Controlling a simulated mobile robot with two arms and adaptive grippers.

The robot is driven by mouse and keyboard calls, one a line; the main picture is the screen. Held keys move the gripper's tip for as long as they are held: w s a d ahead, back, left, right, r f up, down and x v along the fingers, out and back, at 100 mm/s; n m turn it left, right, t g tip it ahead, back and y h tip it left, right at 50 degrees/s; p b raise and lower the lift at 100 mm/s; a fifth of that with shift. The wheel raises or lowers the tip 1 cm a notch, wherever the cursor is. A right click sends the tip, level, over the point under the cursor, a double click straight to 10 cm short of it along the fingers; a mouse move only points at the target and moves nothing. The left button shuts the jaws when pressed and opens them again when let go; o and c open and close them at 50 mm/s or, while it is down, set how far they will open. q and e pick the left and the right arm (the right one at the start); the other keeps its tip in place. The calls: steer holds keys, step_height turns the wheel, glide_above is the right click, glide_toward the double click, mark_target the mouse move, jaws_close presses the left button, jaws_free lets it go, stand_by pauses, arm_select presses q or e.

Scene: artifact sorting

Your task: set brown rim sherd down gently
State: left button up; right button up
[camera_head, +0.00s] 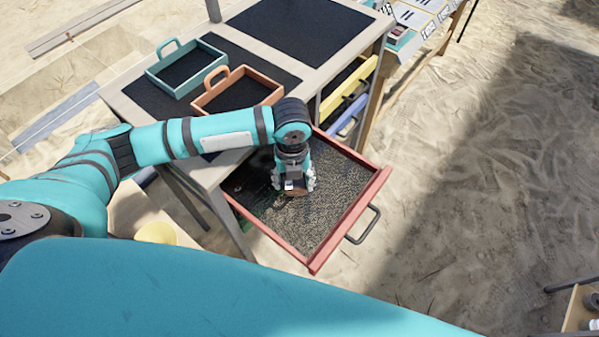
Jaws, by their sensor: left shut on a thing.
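My left gripper (294,184) points down inside the open red drawer (327,255), over its dark speckled lining. It is shut on the brown rim sherd (297,192), of which only a small brown part shows below the fingers. The sherd is low over the lining; I cannot tell whether it touches it. My right gripper is not in view.
The drawer has a dark handle (366,226) at its front. On the table above stand a teal tray (187,66) and an orange tray (238,91). Yellow and blue drawers sit to the right, under the tabletop. The front part of the red drawer's lining is clear.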

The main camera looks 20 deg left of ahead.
arm_select(q)
steer(key=w, duration=0.3)
steer(key=shift+d+f, duration=0.1)
steer(key=shift+d, duration=0.15)
steer(key=shift+w, duration=0.25)
steer(key=shift+f, duration=0.25)
step_height(320, 180, down, 3)
steer(key=shift+p, duration=0.65)
steer(key=shift+f, duration=0.1)
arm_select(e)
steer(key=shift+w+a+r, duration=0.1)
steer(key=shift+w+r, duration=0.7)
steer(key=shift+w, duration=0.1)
arm_select(q)
steer(key=shift+f, duration=0.15)
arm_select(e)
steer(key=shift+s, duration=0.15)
arm_select(q)
steer(key=o, duration=1.2)
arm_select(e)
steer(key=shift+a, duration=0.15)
arm_select(q)
steer(key=shift+o, duration=0.2)
